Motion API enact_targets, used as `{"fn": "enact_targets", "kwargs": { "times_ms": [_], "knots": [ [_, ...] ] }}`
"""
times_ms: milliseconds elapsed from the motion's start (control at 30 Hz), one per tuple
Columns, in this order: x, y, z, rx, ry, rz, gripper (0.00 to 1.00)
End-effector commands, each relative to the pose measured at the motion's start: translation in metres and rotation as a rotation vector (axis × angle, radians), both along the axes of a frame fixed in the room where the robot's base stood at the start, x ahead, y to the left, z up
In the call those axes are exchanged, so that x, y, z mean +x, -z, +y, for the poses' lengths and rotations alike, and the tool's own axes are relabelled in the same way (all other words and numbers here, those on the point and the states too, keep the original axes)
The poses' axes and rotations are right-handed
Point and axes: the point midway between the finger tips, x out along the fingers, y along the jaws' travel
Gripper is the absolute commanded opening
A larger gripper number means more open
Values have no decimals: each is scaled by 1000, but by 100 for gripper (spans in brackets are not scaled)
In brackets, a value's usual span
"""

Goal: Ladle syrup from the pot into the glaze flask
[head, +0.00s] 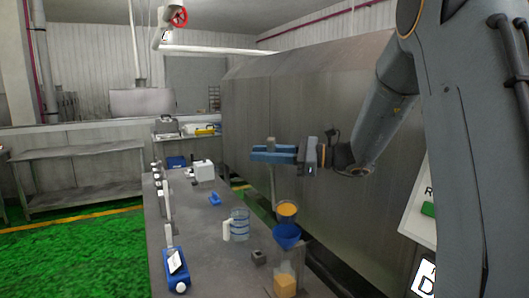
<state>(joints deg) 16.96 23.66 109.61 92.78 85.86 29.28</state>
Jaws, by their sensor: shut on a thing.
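My gripper (258,152), with blue fingers, is shut on the upright thin grey handle of a ladle (274,185) above the bench. At its lower end is a round bowl with orange syrup (287,209). The bowl is just above a blue funnel (287,232); I cannot tell whether they touch. The funnel sits over a clear flask (286,264), taken as the glaze flask, with orange syrup low inside. I cannot clearly identify the pot; a clear jug with blue bands and a white handle (239,222) stands left of the funnel.
The grey bench (215,262) also holds a small dark block (259,257), a blue device (176,262) at left, a small blue item (215,198) and a white box (203,171) farther back. A large metal housing (320,110) rises behind my gripper.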

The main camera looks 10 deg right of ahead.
Motion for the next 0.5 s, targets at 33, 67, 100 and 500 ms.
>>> {"fn": "enact_targets", "kwargs": {
  "times_ms": [33,67,100,500],
  "knots": [
    [-3,0,1,-5,0,-12,0],
    [-4,0,2,-8,0,-20,0],
    [-6,1,3,-12,0,-30,0],
    [-26,6,10,-52,0,-132,0]
  ]
}}
